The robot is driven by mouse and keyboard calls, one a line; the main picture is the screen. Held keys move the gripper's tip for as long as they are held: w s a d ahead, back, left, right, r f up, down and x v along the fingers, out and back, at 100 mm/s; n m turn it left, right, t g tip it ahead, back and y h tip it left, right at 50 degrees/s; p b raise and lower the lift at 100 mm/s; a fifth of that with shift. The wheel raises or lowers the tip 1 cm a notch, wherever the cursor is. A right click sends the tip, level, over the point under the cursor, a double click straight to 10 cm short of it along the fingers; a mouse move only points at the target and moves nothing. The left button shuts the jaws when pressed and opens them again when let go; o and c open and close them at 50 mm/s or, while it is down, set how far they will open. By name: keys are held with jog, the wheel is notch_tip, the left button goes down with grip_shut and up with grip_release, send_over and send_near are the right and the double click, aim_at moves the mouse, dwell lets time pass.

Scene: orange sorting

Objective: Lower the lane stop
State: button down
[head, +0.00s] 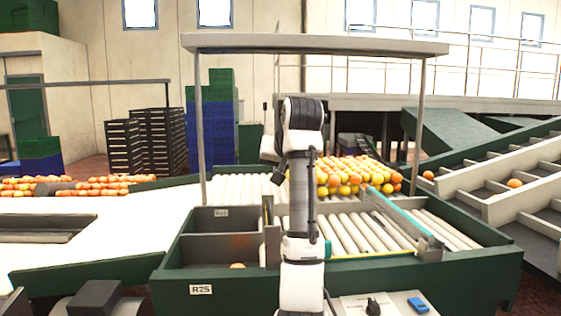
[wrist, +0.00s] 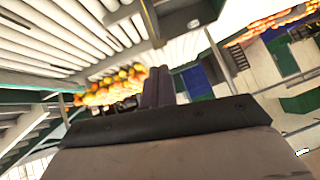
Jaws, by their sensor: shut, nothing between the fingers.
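A teal bar (head: 392,212), which looks like the lane stop, runs at a slant over the roller lanes, right of my arm. A grey bracket (head: 430,247) stands at its near end. I cannot tell how high the bar sits above the rollers. My gripper is mostly hidden behind my arm in the head view. In the wrist view its dark fingers (wrist: 158,88) are together with nothing between them.
Oranges and yellow fruit (head: 350,177) pile at the far end of the rollers (head: 345,232). An overhead frame (head: 315,44) on posts spans the station. A sloped conveyor (head: 525,185) stands right.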

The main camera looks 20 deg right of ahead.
aim_at(269, 202)
jog(key=shift+w+a+f+p, duration=0.1)
jog(key=shift+w+f+p, duration=0.5)
jog(key=shift+f, duration=0.65)
jog(key=shift+w+f+p, duration=0.3)
jog(key=shift+w+f, duration=0.5)
jog(key=shift+f, duration=0.5)
jog(key=shift+w+a+f+p, duration=0.1)
jog(key=shift+w+f+p, duration=0.5)
jog(key=shift+f, duration=0.65)
jog(key=shift+w, duration=0.1)
